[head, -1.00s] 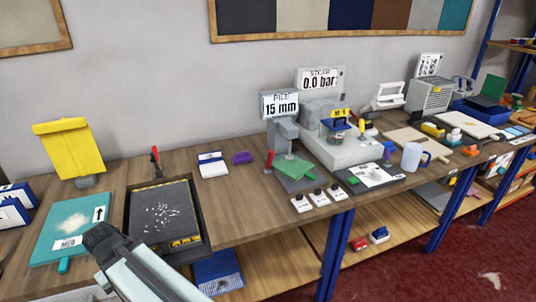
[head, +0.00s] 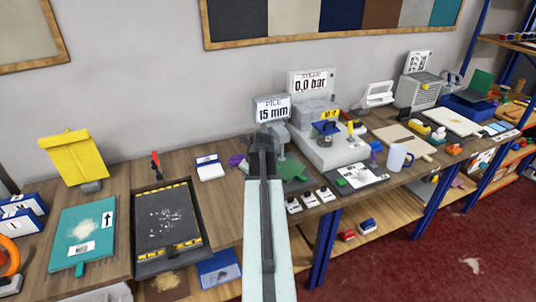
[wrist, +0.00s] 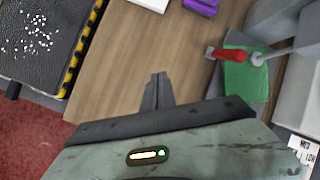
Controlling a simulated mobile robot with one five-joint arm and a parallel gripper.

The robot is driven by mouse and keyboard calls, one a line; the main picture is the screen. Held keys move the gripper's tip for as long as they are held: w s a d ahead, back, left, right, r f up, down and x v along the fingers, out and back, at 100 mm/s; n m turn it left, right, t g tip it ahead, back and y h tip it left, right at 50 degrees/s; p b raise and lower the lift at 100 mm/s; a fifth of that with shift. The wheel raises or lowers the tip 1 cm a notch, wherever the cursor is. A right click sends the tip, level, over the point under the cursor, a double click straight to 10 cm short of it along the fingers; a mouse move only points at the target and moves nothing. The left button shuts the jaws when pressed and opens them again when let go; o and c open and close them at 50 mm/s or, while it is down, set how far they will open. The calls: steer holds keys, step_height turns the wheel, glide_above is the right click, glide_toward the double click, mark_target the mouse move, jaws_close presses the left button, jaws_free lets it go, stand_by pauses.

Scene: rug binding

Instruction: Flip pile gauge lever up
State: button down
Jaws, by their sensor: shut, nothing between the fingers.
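The pile gauge (head: 279,132) stands at mid-bench, with a display (head: 272,109) reading "PILE 15 mm". A green sample (head: 292,171) lies on its base, and it also shows in the wrist view (wrist: 245,82). The red lever handle (wrist: 232,56) is at the upper right of the wrist view, over the green sample's edge; my arm hides it in the head view. My gripper (wrist: 158,80) is shut and empty above bare wood, left of the lever and apart from it. In the head view my gripper (head: 262,146) overlaps the gauge's left side.
A dark tray (head: 168,222) with yellow-black edges and white specks lies left, with another red lever (head: 155,162) behind it. A purple block (wrist: 201,6) and a white box (head: 210,170) sit behind. White labelled blocks (head: 309,200) line the front. A steam unit (head: 325,145) stands right.

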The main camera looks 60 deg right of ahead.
steer(key=s+d+r+m+h, duration=0.1)
steer(key=s+d+r+m, duration=0.1)
steer(key=s+d+m, duration=0.5)
steer(key=shift+s+d+h+p, duration=0.3)
steer(key=shift+s+d, duration=0.55)
steer(key=shift+d, duration=0.35)
steer(key=shift+r, duration=0.1)
steer(key=b+x, duration=1)
steer(key=x, duration=0.1)
steer(key=w+d+r+p, duration=0.1)
steer(key=w+r+p, duration=0.1)
steer(key=w+p, duration=0.1)
steer(key=shift+d+r, duration=0.15)
steer(key=shift+d, duration=0.25)
